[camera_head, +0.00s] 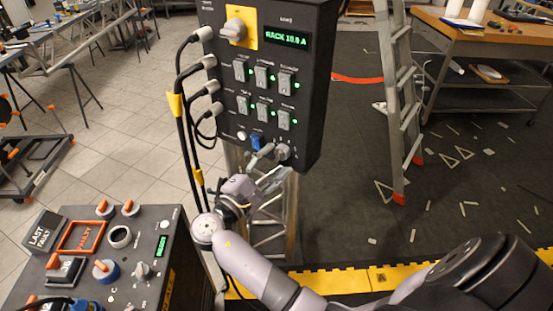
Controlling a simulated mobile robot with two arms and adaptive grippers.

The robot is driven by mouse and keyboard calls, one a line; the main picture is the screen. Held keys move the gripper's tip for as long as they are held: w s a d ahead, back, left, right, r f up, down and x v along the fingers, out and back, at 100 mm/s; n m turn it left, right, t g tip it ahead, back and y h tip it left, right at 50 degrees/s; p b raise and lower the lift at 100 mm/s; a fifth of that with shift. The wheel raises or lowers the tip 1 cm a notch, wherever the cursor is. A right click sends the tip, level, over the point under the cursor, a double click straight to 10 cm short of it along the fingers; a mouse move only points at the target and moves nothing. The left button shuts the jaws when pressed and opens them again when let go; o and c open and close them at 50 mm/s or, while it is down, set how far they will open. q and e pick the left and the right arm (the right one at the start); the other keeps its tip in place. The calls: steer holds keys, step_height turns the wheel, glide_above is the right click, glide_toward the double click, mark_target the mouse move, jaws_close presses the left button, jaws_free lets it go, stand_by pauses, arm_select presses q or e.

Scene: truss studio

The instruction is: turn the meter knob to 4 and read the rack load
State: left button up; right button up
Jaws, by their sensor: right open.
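A dark power rack panel (240,85) stands upright in the upper middle. Its green display (288,41) shows the word RACK and a value that looks like 10.6 A, with small digits. A grey knob (283,151) at the panel's lower right looks like the meter knob; its setting is too small to read. My right gripper (268,157) is open in front of the panel's lower edge, just left of and close to this knob. Whether it touches the knob I cannot tell. My left gripper is out of view.
The panel carries a large rotary switch (235,29) on a yellow plate, several breaker switches, a blue part (257,141) and plugged-in cables. A control box (140,262) stands at lower left. A ladder (397,100) stands right of the panel, with a workbench (480,35) behind.

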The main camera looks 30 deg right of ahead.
steer(key=v, duration=0.6)
stand_by(0.3)
